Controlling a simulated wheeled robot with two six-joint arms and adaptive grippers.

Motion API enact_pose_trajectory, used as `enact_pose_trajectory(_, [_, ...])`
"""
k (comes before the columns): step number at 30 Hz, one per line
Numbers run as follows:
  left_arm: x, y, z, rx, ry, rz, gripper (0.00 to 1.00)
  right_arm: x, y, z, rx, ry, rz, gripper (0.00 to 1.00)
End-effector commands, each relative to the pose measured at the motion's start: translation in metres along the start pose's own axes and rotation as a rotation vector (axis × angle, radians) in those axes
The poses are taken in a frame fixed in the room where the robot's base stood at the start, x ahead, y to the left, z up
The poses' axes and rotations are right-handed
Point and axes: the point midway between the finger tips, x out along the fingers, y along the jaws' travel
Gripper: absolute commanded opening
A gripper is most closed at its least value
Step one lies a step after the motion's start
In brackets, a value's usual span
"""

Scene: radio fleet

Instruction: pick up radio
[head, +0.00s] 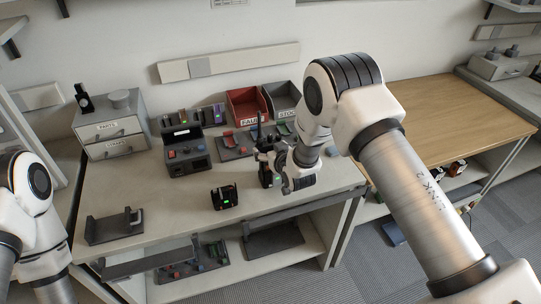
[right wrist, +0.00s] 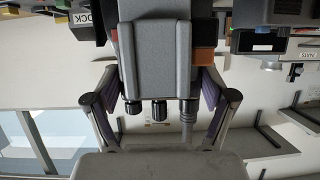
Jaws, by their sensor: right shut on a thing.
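A dark grey radio (right wrist: 156,65) with two knobs and a stubby antenna fills the middle of the right wrist view. My right gripper (right wrist: 160,90) is shut on it, one finger on each side. In the head view my right gripper (head: 277,163) is over the front right of the grey bench, and part of the dark radio (head: 265,176) shows beside its fingers. I cannot tell whether the radio touches the bench. The left arm shows at the left edge, but its gripper is out of view.
A black holder with a green light (head: 224,197) stands left of the held radio. Behind are a grey charger unit (head: 187,152), a red bin (head: 246,105) and a grey bin (head: 283,100). A grey cradle (head: 114,226) sits front left. A wooden table (head: 450,110) at right has clear room.

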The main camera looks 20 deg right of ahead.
Motion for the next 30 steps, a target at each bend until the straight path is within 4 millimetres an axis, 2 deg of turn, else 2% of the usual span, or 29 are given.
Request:
enact_pose_trajectory(18, [0.032, 0.0, 0.0, 0.0, 0.0, 0.0, 0.4, -0.052, 0.0, -0.127, -0.002, 0.008, 0.0, 0.28])
enact_pose_trajectory(24, [0.033, 0.0, 0.0, 0.0, 0.0, 0.0, 0.4, -0.062, 0.0, -0.151, -0.001, 0.004, 0.0, 0.28])
enact_pose_trajectory(30, [0.025, 0.0, 0.0, 0.0, 0.0, 0.0, 0.4, -0.067, 0.0, -0.162, 0.0, 0.003, 0.0, 0.28])
